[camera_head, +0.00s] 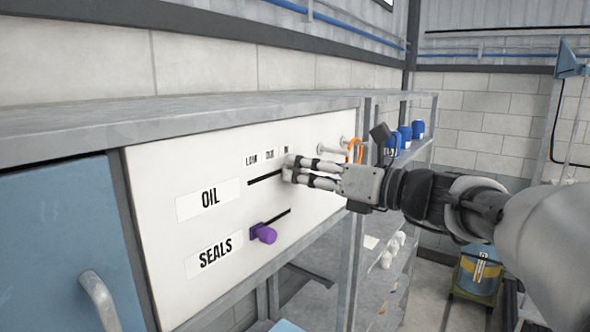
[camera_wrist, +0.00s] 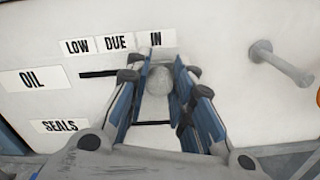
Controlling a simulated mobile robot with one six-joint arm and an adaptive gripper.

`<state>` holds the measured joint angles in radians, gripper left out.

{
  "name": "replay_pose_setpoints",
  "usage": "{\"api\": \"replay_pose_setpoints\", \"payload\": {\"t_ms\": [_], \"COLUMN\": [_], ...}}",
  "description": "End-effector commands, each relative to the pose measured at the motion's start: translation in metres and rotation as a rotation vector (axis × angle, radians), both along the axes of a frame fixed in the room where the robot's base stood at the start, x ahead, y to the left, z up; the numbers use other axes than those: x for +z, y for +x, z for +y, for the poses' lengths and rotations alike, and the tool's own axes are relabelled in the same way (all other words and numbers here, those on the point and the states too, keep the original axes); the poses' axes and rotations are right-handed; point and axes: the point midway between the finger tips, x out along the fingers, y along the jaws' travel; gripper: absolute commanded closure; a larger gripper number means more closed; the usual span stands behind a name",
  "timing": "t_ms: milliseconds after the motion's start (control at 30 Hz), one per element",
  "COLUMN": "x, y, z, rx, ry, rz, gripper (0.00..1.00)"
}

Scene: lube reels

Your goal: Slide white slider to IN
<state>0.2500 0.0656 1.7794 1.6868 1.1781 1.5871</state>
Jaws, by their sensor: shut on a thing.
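The white slider knob (camera_wrist: 160,80) sits between my gripper's fingers in the wrist view, just below the IN label (camera_wrist: 156,39). My gripper (camera_head: 288,168) is shut on it at the white panel (camera_head: 160,160) in the head view. The OIL slot (camera_head: 264,179) runs left from the knob, under the LOW (camera_wrist: 77,46) and DUE (camera_wrist: 115,42) labels. In the head view the knob is mostly hidden by the fingers.
A purple slider knob (camera_head: 264,233) sits at the left end of the SEALS slot, below. A pale peg (camera_wrist: 282,62) sticks out of the panel to the right. Blue containers (camera_head: 404,134) stand on the shelf behind my gripper.

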Motion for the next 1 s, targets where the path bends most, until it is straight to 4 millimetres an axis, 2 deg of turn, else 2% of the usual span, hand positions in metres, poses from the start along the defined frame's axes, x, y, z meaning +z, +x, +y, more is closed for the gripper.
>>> {"api": "replay_pose_setpoints", "payload": {"t_ms": [333,667,867,1000], "x": [0.001,0.001,0.001,0.002], "y": [0.001,0.0,-0.016,-0.035], "z": [-0.002,-0.003,-0.023,-0.048], "rx": [-0.007,-0.006,-0.01,-0.012], "ry": [0.002,0.001,0.0,0.0], "rz": [-0.001,-0.001,-0.001,-0.002], "gripper": [0.58,0.58,0.58,0.58]}}
